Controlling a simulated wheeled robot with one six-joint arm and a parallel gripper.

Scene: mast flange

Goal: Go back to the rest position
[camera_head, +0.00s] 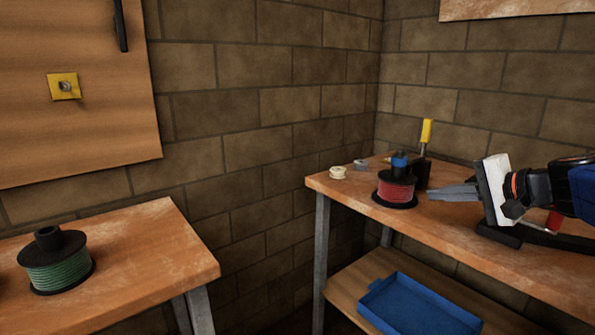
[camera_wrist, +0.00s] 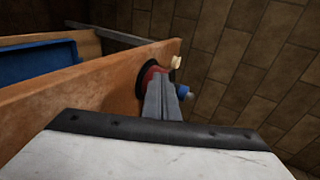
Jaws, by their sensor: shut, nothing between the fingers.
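My gripper (camera_head: 437,193) is shut and empty. In the head view it reaches in from the right above the right workbench (camera_head: 335,187), its fingertips pointing left, close to the spool of red wire (camera_head: 396,187). In the wrist view my gripper (camera_wrist: 162,85) shows its fingers together, partly hiding the red spool (camera_wrist: 150,70). I cannot tell whether the fingers touch the spool. My arm extends to the right edge of the head view.
A yellow-handled tool (camera_head: 426,132) stands behind the red spool. A cream-coloured roll (camera_head: 338,172) lies left of it. A blue tray (camera_head: 417,306) sits on the lower shelf. A green wire spool (camera_head: 56,262) stands on the left bench (camera_head: 165,245). A gap separates the benches.

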